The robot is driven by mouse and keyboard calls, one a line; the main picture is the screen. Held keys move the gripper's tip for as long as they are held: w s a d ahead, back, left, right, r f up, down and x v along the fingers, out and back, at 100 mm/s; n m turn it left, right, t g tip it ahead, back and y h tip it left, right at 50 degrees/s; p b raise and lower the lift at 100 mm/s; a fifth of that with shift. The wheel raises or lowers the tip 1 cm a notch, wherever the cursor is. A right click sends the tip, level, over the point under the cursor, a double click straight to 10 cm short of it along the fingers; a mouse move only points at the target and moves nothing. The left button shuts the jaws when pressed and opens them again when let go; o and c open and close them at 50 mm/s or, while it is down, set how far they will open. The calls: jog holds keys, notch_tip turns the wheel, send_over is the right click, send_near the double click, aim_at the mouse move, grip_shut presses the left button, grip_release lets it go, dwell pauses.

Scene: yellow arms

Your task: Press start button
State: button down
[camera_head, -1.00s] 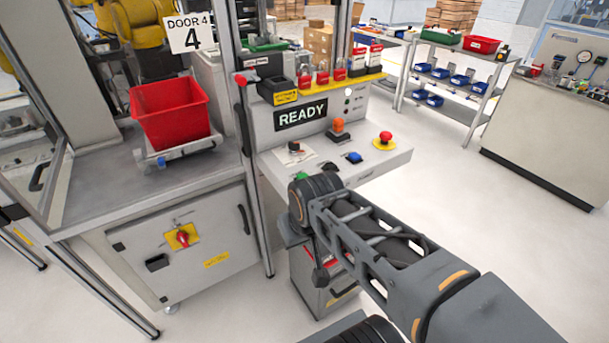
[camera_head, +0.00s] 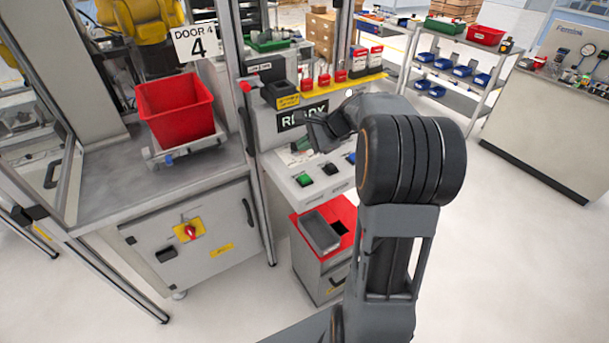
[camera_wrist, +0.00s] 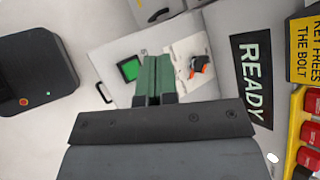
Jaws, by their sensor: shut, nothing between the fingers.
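A green button (camera_head: 304,180) in a dark square surround sits at the front left of the sloped console (camera_head: 283,168). It is likely the start button, but I cannot read a label. It also shows in the wrist view (camera_wrist: 131,69), just left of the fingertips. My gripper (camera_head: 316,137) is over the console, in front of the READY sign (camera_head: 287,118) and partly covering it. In the wrist view the gripper's fingers (camera_wrist: 152,66) are together, with nothing between them. They appear above the panel, apart from the button.
A black button (camera_head: 330,168) and a blue button (camera_head: 350,158) sit right of the green one. An orange-and-black switch (camera_wrist: 198,66) is on a white card. A yellow shelf (camera_head: 335,87) with red padlocks is behind. A red-topped cabinet (camera_head: 345,215) stands below.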

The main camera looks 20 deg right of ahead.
aim_at(305, 178)
jog(key=shift+f, duration=0.25)
notch_tip(305, 178, down, 8)
jog(key=b, duration=0.7)
jog(key=shift+f, duration=0.25)
dwell(1.8)
jog(key=shift+f+b, duration=0.35)
jog(key=shift+f+b, duration=0.3)
jog(key=shift+f, duration=0.2)
dwell(0.7)
jog(key=shift+r, duration=0.2)
jog(key=shift+r+p, duration=0.75)
